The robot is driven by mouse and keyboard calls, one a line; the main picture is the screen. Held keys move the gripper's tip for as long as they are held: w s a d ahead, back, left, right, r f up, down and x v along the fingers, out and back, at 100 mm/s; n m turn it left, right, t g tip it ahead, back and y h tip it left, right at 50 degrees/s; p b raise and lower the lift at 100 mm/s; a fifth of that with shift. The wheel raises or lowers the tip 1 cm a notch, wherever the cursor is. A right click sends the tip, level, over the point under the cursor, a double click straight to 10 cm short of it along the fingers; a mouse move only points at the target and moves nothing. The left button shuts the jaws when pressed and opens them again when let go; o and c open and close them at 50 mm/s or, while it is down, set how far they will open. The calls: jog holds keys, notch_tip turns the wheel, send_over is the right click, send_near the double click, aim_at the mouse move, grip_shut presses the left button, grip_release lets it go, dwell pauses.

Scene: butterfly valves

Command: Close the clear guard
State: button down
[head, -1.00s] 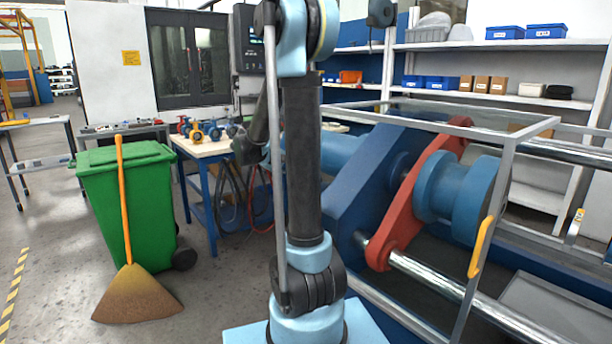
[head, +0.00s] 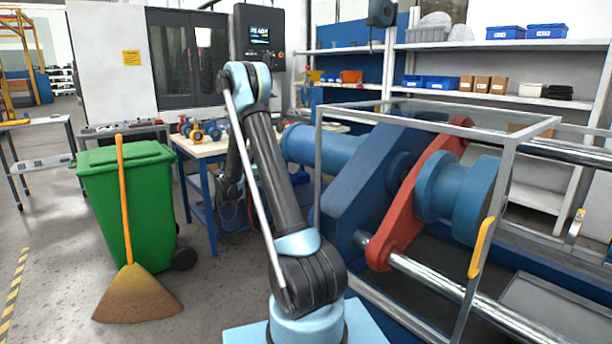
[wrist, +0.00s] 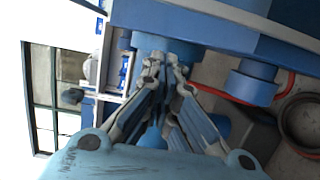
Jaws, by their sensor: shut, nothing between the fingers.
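The clear guard (head: 505,168) is a grey-framed, see-through box at the right in the head view. It stands around the blue press parts and the red link. A yellow handle (head: 481,247) is on its front post. My gripper (wrist: 162,62) shows in the wrist view with its fingertips together and nothing held. Its tips are in front of a blue round part, and I cannot tell whether they touch it. In the head view my gripper is left of the guard and apart from it, largely hidden behind my arm.
A second yellow handle (head: 577,226) is on a post further right. A table with small valves (head: 205,147) stands behind my arm. A green bin (head: 105,200) and a broom (head: 135,295) are at the left. The floor left of my base is clear.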

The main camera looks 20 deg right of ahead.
jog(key=s+d, duration=0.2)
jog(key=d, duration=0.9)
jog(key=shift+s, duration=0.3)
jog(key=shift+s+d+f, duration=0.1)
